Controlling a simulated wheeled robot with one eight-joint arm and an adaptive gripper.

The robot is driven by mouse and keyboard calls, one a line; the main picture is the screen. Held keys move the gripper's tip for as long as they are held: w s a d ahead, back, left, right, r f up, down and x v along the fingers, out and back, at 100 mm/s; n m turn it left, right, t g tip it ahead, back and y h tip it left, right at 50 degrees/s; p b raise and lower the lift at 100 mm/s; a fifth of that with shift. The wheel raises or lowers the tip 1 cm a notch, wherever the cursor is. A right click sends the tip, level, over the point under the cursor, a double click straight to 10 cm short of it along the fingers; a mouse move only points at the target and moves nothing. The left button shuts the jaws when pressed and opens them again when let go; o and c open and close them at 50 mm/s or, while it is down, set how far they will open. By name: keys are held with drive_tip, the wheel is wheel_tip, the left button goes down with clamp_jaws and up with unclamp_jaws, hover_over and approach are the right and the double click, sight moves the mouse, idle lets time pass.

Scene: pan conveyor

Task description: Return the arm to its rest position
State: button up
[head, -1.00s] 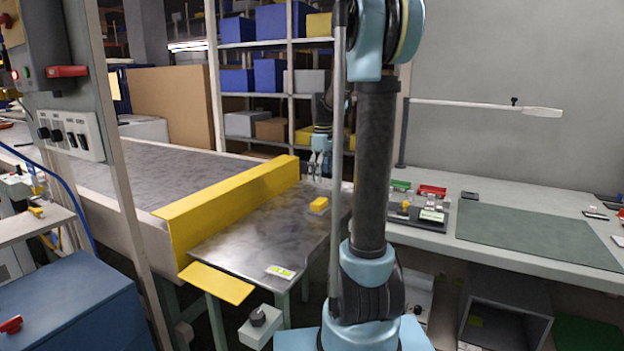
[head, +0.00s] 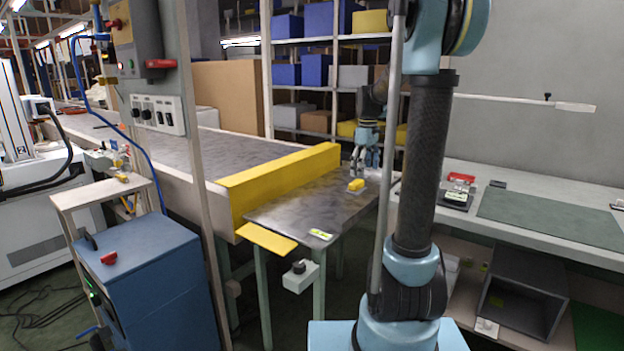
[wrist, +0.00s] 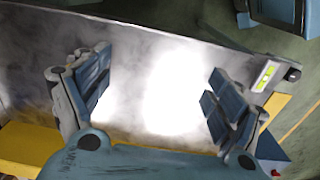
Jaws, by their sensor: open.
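My gripper (head: 364,160) hangs at the end of my arm above the metal end plate of the conveyor in the head view, small and partly behind my arm. In the wrist view my gripper (wrist: 160,98) is open, its two dark padded fingers wide apart with nothing between them. Below it is the bare, shiny metal plate (wrist: 130,60). A small yellow block (head: 356,185) lies on the metal plate, just below the gripper in the head view; it does not show in the wrist view.
A yellow guard rail (head: 280,182) runs along the plate's left side. A tag (head: 321,235) lies near the plate's front edge. A workbench (head: 590,215) with a green mat (head: 545,215) stands at right. A blue cabinet (head: 155,270) and a post (head: 200,150) stand at left.

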drive_tip(key=s+f+m+t, duration=0.1)
drive_tip(key=s+f+m, duration=0.15)
drive_tip(key=s, duration=0.65)
drive_tip(key=s+f+m, duration=0.1)
drive_tip(key=s+m, duration=0.2)
drive_tip(key=s, duration=0.7)
drive_tip(key=s+f+m+t, duration=0.1)
drive_tip(key=s+f+m, duration=0.4)
drive_tip(key=s+f, duration=0.5)
drive_tip(key=s, duration=0.3)
drive_tip(key=shift+s+f, duration=0.25)
drive_tip(key=shift+s, duration=0.15)
drive_tip(key=shift+d, duration=0.1)
drive_tip(key=shift+w+f, duration=0.2)
drive_tip(key=shift+w, duration=0.25)
